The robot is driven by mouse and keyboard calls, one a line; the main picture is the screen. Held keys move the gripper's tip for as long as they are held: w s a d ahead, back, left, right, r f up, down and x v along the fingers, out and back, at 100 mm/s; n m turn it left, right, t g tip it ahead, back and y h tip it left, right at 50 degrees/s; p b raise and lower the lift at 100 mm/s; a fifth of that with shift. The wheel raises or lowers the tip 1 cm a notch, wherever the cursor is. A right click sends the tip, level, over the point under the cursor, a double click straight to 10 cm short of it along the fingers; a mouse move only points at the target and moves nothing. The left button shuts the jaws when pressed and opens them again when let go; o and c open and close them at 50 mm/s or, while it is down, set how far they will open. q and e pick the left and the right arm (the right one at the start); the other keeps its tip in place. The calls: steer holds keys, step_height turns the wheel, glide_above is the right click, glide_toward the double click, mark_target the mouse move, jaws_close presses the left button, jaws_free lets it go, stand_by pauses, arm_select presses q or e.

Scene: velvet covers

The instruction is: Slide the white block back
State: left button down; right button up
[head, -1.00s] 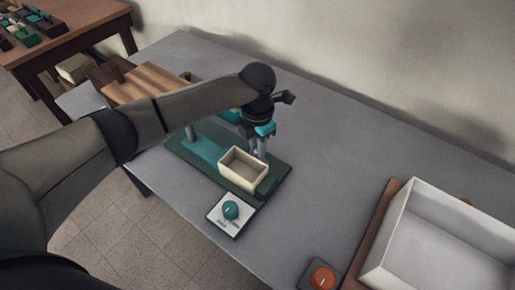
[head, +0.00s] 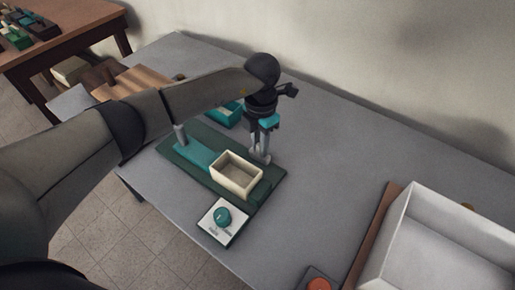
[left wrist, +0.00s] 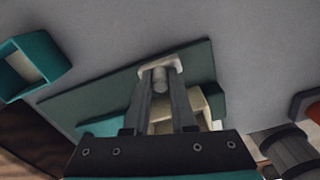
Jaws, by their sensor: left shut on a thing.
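The white block (head: 236,177) is a cream, open-topped box. It sits on a dark green board (head: 190,172) with a teal strip (head: 194,151), near the board's right end. My left gripper (head: 261,157) points down at the block's back right side. In the left wrist view the gripper (left wrist: 161,85) is shut on a small round grey peg in front of a pale plate (left wrist: 160,65). The cream block (left wrist: 192,105) shows partly behind the fingers. How the peg joins the block is hidden. My right gripper is not in view.
A white panel with a teal knob (head: 222,216) lies in front of the board. A teal box (head: 226,115) stands behind it. A large white bin (head: 396,235) and an orange button (head: 319,285) are at right. The grey table (head: 325,150) is clear between.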

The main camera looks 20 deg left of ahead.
arm_select(q)
steer(key=shift+w+d+r, duration=0.1)
steer(key=shift+w+r, duration=0.05)
steer(key=shift+w, duration=0.05)
steer(key=c, duration=1.1)
jaws_free()
steer(key=shift+o, duration=0.5)
step_height(320, 180, up, 15)
steer(key=p, duration=0.2)
steer(key=shift+p, duration=0.3)
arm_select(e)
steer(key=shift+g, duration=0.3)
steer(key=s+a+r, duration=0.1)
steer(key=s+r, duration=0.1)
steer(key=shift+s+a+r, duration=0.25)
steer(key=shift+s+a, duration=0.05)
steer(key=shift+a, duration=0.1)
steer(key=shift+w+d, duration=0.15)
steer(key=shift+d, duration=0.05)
arm_select(q)
steer(key=shift+s, duration=0.15)
